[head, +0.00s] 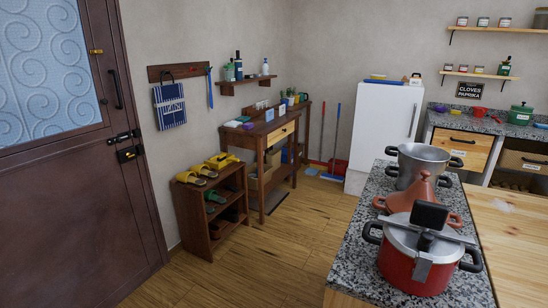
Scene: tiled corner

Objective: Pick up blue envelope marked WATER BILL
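I cannot make out a blue envelope marked WATER BILL in the head view. Small flat items lie on the wooden console table (262,131) by the back wall, among them a purple-blue one (233,123), too small to identify. A flat blue item (378,77) lies on top of the white fridge, and its kind is also unclear. No lettering on either can be read. My gripper is not in view.
A shoe rack (196,223) with yellow and green slippers stands left of the console, near the brown door (70,190). A granite counter (358,262) with a red pot (415,268) fills the right foreground. The wooden floor (275,255) between them is clear.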

